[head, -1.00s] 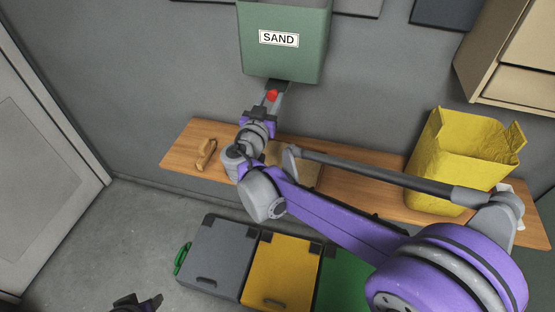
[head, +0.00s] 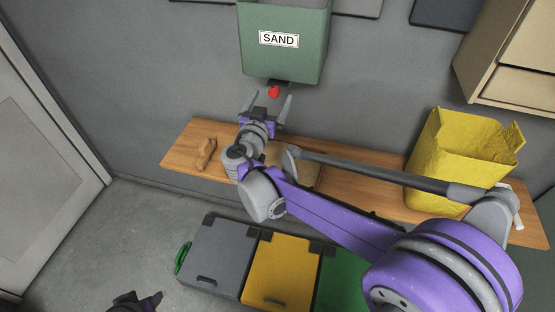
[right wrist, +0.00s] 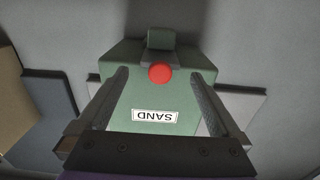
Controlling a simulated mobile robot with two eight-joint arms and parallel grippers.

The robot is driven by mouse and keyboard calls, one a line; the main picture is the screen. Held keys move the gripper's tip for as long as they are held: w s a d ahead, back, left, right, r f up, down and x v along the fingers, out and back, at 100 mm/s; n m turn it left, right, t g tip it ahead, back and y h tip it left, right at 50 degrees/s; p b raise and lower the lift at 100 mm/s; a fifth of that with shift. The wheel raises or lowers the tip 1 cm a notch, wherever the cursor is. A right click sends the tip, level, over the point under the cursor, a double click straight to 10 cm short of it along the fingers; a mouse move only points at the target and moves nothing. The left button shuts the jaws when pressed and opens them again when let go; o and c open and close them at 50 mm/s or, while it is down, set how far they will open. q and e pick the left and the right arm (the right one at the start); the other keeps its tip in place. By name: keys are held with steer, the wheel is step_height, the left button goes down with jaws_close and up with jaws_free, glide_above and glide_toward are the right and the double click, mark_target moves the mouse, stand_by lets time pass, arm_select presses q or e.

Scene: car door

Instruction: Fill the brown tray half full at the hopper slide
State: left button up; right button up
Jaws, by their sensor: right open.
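The green sand hopper (head: 284,42) hangs on the wall; it also shows in the right wrist view (right wrist: 190,98). Its red knob (head: 274,92) is below it, and also in the right wrist view (right wrist: 160,73). My right gripper (head: 268,103) is open and empty just below the knob, its fingers spread to either side and apart from it. A tan, flat thing (head: 306,174), perhaps the brown tray, lies on the shelf beneath the hopper, mostly hidden by my right arm; its contents cannot be seen. My left gripper (head: 135,302) shows only partly at the bottom edge.
The wooden shelf (head: 345,190) carries a small brown object (head: 206,153) at left and a yellow bag (head: 462,160) at right. Grey (head: 215,258), yellow (head: 282,270) and green (head: 342,280) bins stand below. A beige cabinet (head: 515,60) is at upper right.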

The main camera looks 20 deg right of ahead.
steer(key=v, duration=0.6)
steer(key=shift+s+a+p, duration=0.2)
steer(key=shift+p, duration=0.2)
steer(key=s+d+f+n+g+y, duration=0.2)
steer(key=s+f+g, duration=0.1)
steer(key=s+f, duration=0.3)
steer(key=s+d+f+n+g+y, duration=0.1)
steer(key=s+d+f+g+y, duration=0.2)
steer(key=s+f, duration=0.3)
steer(key=s+a+f+n+g+y, duration=0.2)
steer(key=s+a+f+n+y, duration=0.3)
steer(key=s+a, duration=0.3)
steer(key=s+f+y, duration=0.1)
steer(key=s, duration=0.2)
steer(key=shift+s+a+y, duration=0.15)
steer(key=shift+a+y, duration=0.1)
steer(key=shift+y, duration=0.05)
